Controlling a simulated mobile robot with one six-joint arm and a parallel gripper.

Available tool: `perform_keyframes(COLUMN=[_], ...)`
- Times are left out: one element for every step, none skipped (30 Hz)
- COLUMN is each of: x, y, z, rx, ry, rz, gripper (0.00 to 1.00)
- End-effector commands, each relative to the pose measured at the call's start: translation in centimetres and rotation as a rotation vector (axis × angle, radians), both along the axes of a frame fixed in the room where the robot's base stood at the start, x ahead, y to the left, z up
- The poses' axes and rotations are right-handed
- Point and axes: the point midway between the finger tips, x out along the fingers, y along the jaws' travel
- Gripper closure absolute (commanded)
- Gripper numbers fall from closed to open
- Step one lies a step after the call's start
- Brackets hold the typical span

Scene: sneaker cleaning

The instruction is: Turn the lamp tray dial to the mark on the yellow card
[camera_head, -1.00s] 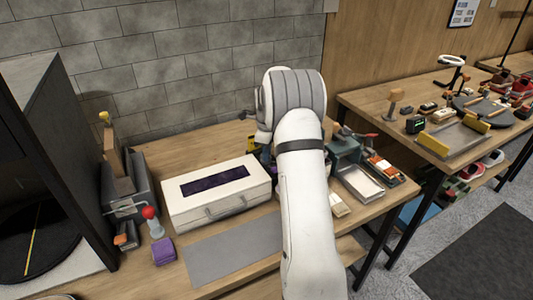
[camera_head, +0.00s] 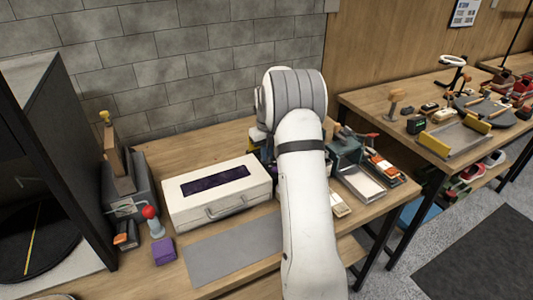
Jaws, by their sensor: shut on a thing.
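My white arm reaches from the bottom of the head view to the back of the near bench, and its wrist covers what lies behind it. My gripper is hidden behind the wrist, so what it holds does not show. A white case (camera_head: 190,209) with a dark purple panel (camera_head: 215,181) on top and a front handle stands left of the arm. I cannot tell whether it is the lamp tray. No dial or mark can be made out. Small dark parts show just left of the wrist, too covered to name, and no yellow card can be made out.
A grey mat (camera_head: 235,250) lies before the case. A dark green device (camera_head: 345,152) and a shallow metal tray (camera_head: 362,183) are right of my arm. A second cluttered bench stands farther right.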

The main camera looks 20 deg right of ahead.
Motion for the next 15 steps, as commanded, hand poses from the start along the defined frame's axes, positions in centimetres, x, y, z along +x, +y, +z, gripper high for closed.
perform_keyframes(x=[0.1, 0.1, 0.1, 0.1, 0.1, 0.1, 0.1, 0.1, 0.1, 0.11, 0.11, 0.11, 0.11, 0.11, 0.11], y=[0.0, 0.0, 0.0, 0.0, 0.0, 0.0, 0.0, 0.0, 0.0, -0.01, -0.01, -0.01, -0.01, -0.01, -0.02], z=[0.17, 0.18, 0.18, 0.18, 0.18, 0.19, 0.19, 0.19, 0.19, 0.19, 0.19, 0.19, 0.19, 0.19, 0.2], rx=[-0.001, -0.001, -0.001, -0.001, -0.001, -0.001, -0.001, -0.001, -0.001, -0.001, -0.001, -0.001, -0.001, -0.001, -0.001], ry=[-0.004, -0.004, -0.004, -0.004, -0.004, -0.004, -0.004, -0.004, -0.004, -0.005, -0.005, -0.005, -0.005, -0.005, -0.005], rz=[-0.012, -0.018, -0.025, -0.03, -0.034, -0.038, -0.04, -0.041, -0.042, -0.043, -0.043, -0.043, -0.043, -0.043, -0.043], gripper=[1.0, 1.0, 1.0, 1.0, 1.0, 1.0, 1.0, 1.0, 1.0, 1.0, 1.0, 1.0, 1.0, 1.0, 1.0])
